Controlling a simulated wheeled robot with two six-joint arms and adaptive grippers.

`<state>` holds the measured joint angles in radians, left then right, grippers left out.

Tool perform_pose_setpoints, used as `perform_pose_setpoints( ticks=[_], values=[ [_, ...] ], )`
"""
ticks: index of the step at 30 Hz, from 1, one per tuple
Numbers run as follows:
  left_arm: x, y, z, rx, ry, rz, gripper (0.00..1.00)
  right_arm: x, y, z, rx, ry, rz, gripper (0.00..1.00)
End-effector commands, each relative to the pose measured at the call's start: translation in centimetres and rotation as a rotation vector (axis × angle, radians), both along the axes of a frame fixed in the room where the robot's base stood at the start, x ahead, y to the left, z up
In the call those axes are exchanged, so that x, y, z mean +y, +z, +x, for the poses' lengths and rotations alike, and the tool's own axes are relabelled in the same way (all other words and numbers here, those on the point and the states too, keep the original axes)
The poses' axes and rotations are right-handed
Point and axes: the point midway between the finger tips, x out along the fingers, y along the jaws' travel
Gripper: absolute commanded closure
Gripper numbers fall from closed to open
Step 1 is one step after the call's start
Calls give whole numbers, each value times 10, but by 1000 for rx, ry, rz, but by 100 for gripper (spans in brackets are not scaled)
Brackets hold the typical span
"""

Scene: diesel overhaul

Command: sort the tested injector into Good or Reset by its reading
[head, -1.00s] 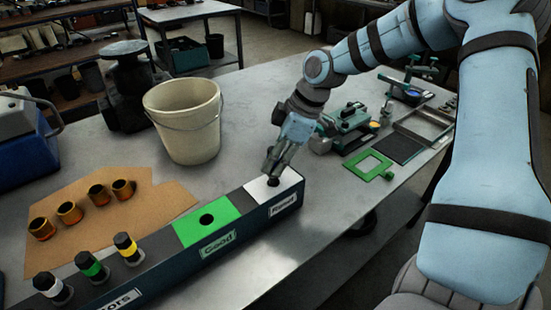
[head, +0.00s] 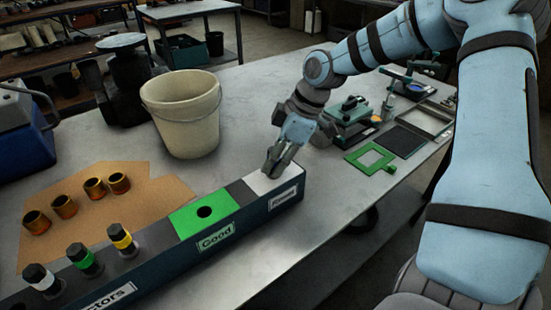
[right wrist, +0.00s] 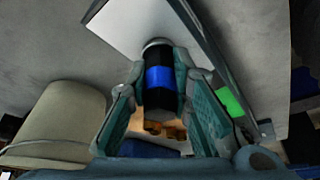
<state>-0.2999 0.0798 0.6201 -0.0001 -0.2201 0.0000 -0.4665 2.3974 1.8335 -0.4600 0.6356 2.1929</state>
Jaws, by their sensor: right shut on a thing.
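The injector rack runs along the table's front, with a green Good section (head: 190,222) with an empty hole, and a white Reset section (head: 290,180) at its right end. My right gripper (head: 272,172) is low over the Reset section and hides its hole. In the right wrist view it is shut on a black injector with a blue band (right wrist: 160,77). The injector's far end meets the white surface; how deep it sits cannot be told. Injectors with white (head: 40,277), green (head: 82,258) and yellow (head: 122,240) bands stand in the rack's left part. My left gripper is out of view.
A cream bucket (head: 185,115) stands behind the rack. Several brass sleeves (head: 94,187) stand on cardboard (head: 150,190) at left. A green test device (head: 347,120), a green frame (head: 370,158) and a dark pad (head: 402,141) lie at right.

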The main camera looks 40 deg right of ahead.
Motion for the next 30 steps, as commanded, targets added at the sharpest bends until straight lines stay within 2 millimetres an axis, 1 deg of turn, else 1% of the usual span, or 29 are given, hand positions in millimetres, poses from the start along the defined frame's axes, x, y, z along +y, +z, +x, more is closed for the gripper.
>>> perform_pose_setpoints(
  ticks=[6,11,12,14,15,16,22,23,25,26,30],
  values=[
    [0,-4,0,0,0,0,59,0,-1,0,-1,0,0,100],
    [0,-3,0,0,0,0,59,0,0,0,-1,0,0,100],
    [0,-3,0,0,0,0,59,0,0,0,-1,0,-1,76],
    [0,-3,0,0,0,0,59,0,1,0,-1,0,-1,66],
    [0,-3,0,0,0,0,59,0,0,0,-1,0,-1,60],
    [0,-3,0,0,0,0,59,0,0,0,-1,0,-1,57],
    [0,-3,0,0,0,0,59,0,0,0,0,0,0,57],
    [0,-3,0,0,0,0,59,0,0,0,0,0,0,54],
    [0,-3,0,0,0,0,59,0,0,0,0,0,0,43],
    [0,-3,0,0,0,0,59,0,0,0,0,0,0,40],
    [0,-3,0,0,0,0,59,0,0,0,0,0,0,40]
  ],
)
